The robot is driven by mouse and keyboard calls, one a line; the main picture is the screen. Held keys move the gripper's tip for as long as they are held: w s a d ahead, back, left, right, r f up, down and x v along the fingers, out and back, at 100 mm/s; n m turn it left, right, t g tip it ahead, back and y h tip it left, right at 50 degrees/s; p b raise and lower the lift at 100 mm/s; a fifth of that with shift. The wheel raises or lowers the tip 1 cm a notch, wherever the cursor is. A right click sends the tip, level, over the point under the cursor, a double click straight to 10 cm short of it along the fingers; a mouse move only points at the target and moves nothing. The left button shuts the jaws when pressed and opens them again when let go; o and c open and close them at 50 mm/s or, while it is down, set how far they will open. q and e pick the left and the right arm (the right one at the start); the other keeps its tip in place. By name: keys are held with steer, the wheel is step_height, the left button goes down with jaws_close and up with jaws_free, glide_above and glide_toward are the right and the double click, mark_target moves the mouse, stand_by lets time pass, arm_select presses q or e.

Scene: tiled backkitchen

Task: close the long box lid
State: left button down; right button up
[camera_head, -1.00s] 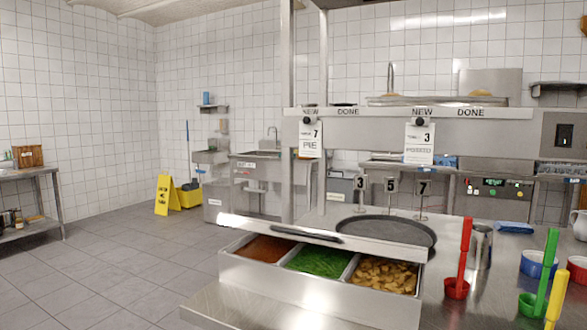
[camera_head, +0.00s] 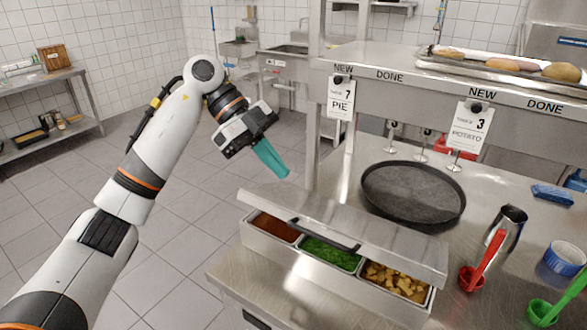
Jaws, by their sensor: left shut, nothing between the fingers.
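The long metal box (camera_head: 340,278) stands on the steel counter with its front edge facing me. Its three inset pans hold a red-brown filling, green pieces and yellow-brown chunks. The long lid (camera_head: 345,225) is raised over the back part of the box, tilted, with a dark handle (camera_head: 323,235) along its front. The food shows below the lid's front edge. My left gripper (camera_head: 272,160) has teal fingers, which are shut and empty. It is in the air, above and behind the left end of the lid, apart from it. My right gripper is not in view.
A round black pan (camera_head: 413,194) lies behind the box. A metal jug (camera_head: 507,228), a red ladle cup (camera_head: 472,278) and a blue bowl (camera_head: 565,257) stand on the right. A shelf with order tickets (camera_head: 340,97) spans the back. Floor at left is open.

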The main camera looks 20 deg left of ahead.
mark_target(323, 237)
arm_select(q)
steer(key=p+x, duration=0.2)
steer(key=x, duration=0.7)
steer(key=shift+s+r, duration=0.1)
step_height(323, 237, down, 2)
steer(key=shift+d+f+p, duration=0.1)
steer(key=shift+f+p, duration=0.1)
steer(key=shift+p, duration=0.15)
steer(key=shift+f, duration=0.85)
